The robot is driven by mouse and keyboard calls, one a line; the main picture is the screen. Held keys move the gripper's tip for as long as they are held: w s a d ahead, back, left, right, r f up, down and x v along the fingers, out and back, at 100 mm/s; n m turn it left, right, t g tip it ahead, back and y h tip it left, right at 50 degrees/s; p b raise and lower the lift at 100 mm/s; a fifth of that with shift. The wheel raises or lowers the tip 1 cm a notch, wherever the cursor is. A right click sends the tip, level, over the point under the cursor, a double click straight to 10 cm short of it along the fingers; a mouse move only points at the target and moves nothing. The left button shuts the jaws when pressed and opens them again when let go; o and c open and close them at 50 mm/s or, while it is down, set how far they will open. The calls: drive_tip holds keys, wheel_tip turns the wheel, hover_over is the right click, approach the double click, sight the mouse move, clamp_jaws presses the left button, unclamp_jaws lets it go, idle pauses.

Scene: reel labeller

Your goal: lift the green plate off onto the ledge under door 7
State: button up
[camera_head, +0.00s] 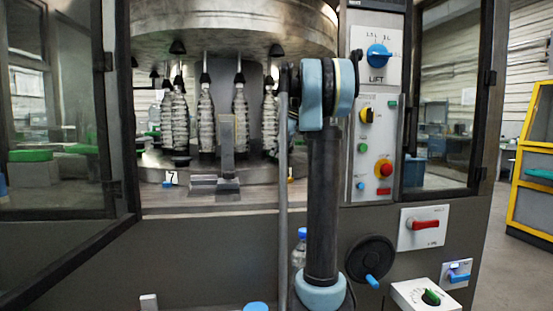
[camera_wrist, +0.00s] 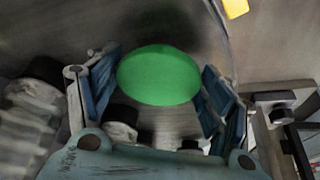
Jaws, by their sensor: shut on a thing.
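In the wrist view the green plate (camera_wrist: 158,75) is a smooth green oval between the two blue finger pads of my gripper (camera_wrist: 160,88). My gripper is shut on it; the pads lie at its left and right sides. What lies under the plate is mostly hidden. In the head view my arm stands in front of the machine and the gripper and held plate cannot be made out. A label 7 (camera_head: 171,178) marks the left front of the machine opening. A grey ledge (camera_head: 250,198) runs along the front below it.
Several ribbed bottles hang in the machine, one of them a ribbed bottle (camera_head: 206,120) behind a grey metal bracket (camera_head: 227,150). A glass door (camera_head: 65,130) stands open at left. The control panel (camera_head: 375,150), red-handled switch (camera_head: 423,225) and black handwheel (camera_head: 370,260) are at right.

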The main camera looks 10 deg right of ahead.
wheel_tip(320, 180, up, 16)
drive_tip(key=shift+f, duration=0.2)
idle(1.3)
idle(0.4)
